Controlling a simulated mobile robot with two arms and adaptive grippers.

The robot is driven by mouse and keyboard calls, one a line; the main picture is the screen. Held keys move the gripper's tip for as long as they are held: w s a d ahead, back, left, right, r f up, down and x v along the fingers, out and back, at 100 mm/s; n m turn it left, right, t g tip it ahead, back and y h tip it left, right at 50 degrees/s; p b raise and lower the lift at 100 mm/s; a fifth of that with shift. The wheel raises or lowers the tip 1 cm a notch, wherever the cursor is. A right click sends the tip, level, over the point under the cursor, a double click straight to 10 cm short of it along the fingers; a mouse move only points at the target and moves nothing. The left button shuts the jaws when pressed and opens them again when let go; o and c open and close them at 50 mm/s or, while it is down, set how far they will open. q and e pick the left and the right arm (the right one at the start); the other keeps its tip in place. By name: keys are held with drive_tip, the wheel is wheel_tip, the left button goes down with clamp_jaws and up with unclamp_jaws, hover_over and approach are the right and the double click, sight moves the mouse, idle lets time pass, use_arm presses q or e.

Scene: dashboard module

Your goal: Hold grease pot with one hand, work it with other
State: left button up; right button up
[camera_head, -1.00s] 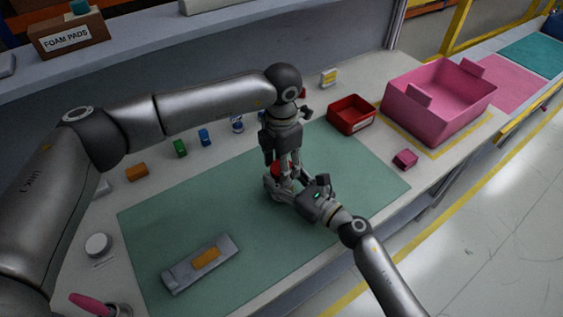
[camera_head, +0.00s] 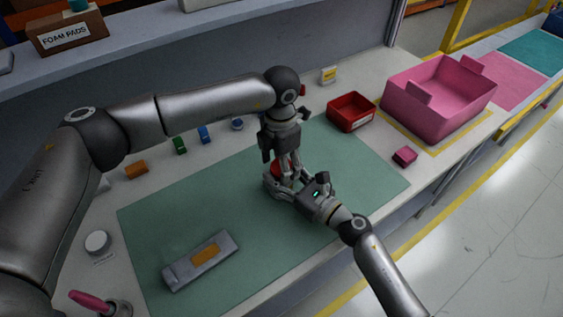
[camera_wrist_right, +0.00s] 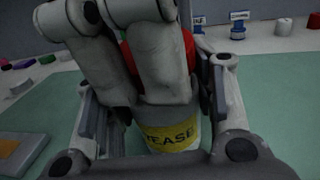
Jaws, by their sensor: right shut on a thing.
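The grease pot (camera_wrist_right: 172,137) has a pale body, a yellow label and a red top (camera_wrist_right: 188,52). In the head view only a bit of its red top (camera_head: 281,164) shows. My right gripper (camera_head: 284,187) is shut on the pot's body from the front right, low over the green mat. My left gripper (camera_head: 285,176) points straight down from above, its fingers at the red top. Those fingers cover much of the top in the right wrist view, and whether they grip it is not clear.
The green mat (camera_head: 190,215) bears a grey plate with an orange piece (camera_head: 205,255). A red bin (camera_head: 350,113), a pink crate (camera_head: 430,110) and a small pink block (camera_head: 405,156) stand to the right. Small coloured items line the back. The mat's left part is mostly bare.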

use_arm(q)
drive_tip(key=shift+s+d+f+g+h, duration=0.1)
drive_tip(key=shift+s+g+h, duration=0.25)
drive_tip(key=shift+g, duration=0.65)
use_arm(e)
drive_tip(key=shift+w+a+r, duration=0.1)
drive_tip(key=shift+w+r, duration=0.05)
drive_tip(key=shift+r, duration=0.15)
